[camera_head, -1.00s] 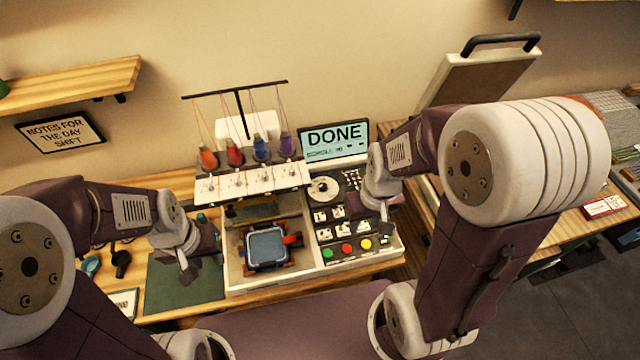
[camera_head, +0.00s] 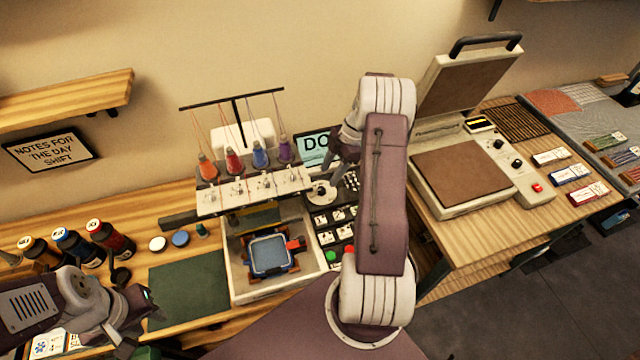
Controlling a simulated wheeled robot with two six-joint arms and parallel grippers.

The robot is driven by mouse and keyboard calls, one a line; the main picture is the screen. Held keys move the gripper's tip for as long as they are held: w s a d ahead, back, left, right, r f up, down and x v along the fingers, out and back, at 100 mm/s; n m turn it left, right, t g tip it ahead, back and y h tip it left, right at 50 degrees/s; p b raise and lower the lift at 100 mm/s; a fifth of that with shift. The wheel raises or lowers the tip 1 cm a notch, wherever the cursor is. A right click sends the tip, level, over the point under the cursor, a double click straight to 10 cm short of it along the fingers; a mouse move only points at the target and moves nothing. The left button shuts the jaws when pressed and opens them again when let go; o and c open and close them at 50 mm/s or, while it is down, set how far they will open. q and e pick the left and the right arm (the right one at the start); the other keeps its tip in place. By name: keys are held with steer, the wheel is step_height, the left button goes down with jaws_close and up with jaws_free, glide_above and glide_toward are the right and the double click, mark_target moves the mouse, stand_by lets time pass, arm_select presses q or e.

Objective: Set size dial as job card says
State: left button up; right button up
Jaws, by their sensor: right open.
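The size dial (camera_head: 319,194), a pale round dial with a dark knob, sits on the control panel of the embroidery machine (camera_head: 240,287), below its screen (camera_head: 311,148). The screen is partly covered by my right arm; only "DO" shows. My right gripper (camera_head: 331,183) is open at the dial's upper right edge, partly hidden by its own arm; I cannot tell whether it touches the dial. My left gripper (camera_head: 122,343) is low at the left, by the front of the green mat (camera_head: 188,288); its jaws are unclear. Small cards (camera_head: 47,345) at the bottom left are too small to read.
A blue hoop (camera_head: 268,254) sits in the machine bed. Thread spools (camera_head: 233,163) stand above it. Bottles (camera_head: 110,238) stand left of the mat. An open heat press (camera_head: 460,175) is on the right table. My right arm covers part of the panel's buttons.

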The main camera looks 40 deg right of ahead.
mark_target(322, 189)
steer(key=p+x, duration=0.1)
steer(key=x, duration=0.5)
steer(key=shift+f, duration=0.15)
jaws_close()
steer(key=shift+f+m+b, duration=0.15)
steer(key=shift+m+b, duration=0.35)
steer(key=shift+b, duration=0.15)
steer(key=m+t+b, duration=0.1)
steer(key=m+b, duration=0.1)
steer(key=b, duration=0.1)
steer(key=m+h+b, duration=0.1)
steer(key=m+b, duration=0.2)
steer(key=m+t+h+b, duration=0.1)
steer(key=m+b, duration=0.1)
steer(key=b, duration=0.1)
steer(key=shift+s+a+f+m+t+b, duration=0.1)
steer(key=shift+s+a+m+t+b, duration=0.2)
steer(key=shift+m, duration=0.1)
steer(key=shift+m+t+h+b, duration=0.3)
steer(key=shift+m+b, duration=0.4)
steer(key=shift+m, duration=0.1)
steer(key=shift+a+r+m+h+b, duration=0.1)
steer(key=shift+r+m+h+b, duration=0.2)
steer(key=shift+m, duration=0.6)
steer(key=shift+a+m+h, duration=0.1)
steer(key=shift+m+h, duration=0.5)
steer(key=shift+m, duration=1.1)
